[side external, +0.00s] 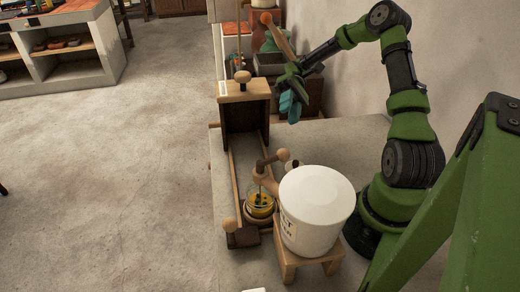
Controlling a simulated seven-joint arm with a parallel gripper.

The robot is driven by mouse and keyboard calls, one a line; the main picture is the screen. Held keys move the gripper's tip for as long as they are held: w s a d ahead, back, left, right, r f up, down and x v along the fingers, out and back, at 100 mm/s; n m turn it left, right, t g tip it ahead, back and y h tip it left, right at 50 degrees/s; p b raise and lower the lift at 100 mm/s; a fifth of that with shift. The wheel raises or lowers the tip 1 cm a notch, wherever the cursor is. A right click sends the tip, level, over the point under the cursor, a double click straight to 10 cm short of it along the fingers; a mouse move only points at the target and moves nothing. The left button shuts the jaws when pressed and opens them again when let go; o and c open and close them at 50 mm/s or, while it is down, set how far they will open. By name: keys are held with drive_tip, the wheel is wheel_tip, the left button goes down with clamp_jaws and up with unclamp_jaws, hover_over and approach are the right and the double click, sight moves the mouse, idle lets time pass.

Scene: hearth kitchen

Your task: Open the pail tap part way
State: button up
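The white pail (316,200) stands upright with its lid on, on a small wooden stool (290,268). Dark lettering on its side is partly cut off from view. The wooden tap (264,184) sticks out from the pail's left side, with a ball-ended handle (271,160) above it. I cannot tell how far the tap is turned. A round vessel with yellow contents (261,206) sits below the tap. My gripper (290,104), with teal fingers, is up and behind the pail, apart from the tap. The finger gap is too small to make out.
A wooden frame with long rails (233,175) and a tall end block (244,92) runs along the left of the counter (351,135). Dark boxes and a green vessel crowd the back near the wall. Some counter behind the pail is clear.

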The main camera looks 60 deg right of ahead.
drive_tip(key=h, duration=0.2)
drive_tip(key=f+t+h, duration=0.1)
drive_tip(key=shift+s, duration=0.25)
drive_tip(key=c, duration=0.5)
drive_tip(key=shift+d+f+t+h, duration=0.2)
drive_tip(key=shift+t+h, duration=0.2)
drive_tip(key=shift+h, duration=0.7)
clamp_jaws()
drive_tip(key=n+t+h, duration=0.1)
drive_tip(key=n+h, duration=0.9)
drive_tip(key=n, duration=0.1)
approach(273, 160)
drive_tip(key=w+d+f, duration=0.1)
drive_tip(key=d+f, duration=0.2)
drive_tip(key=s+a+r+n+t+h, duration=0.45)
drive_tip(key=s+a+r+n, duration=0.25)
drive_tip(key=a+n, duration=0.3)
drive_tip(key=shift+m+t+y, duration=0.25)
drive_tip(key=shift+m+t, duration=0.05)
drive_tip(key=shift+t, duration=0.05)
drive_tip(key=x, duration=0.7)
drive_tip(key=d+x, duration=0.1)
drive_tip(key=x, duration=0.2)
drive_tip(key=shift+w+d, duration=0.1)
drive_tip(key=shift+w, duration=0.1)
drive_tip(key=shift+d+f, duration=0.15)
drive_tip(key=shift+d, duration=0.55)
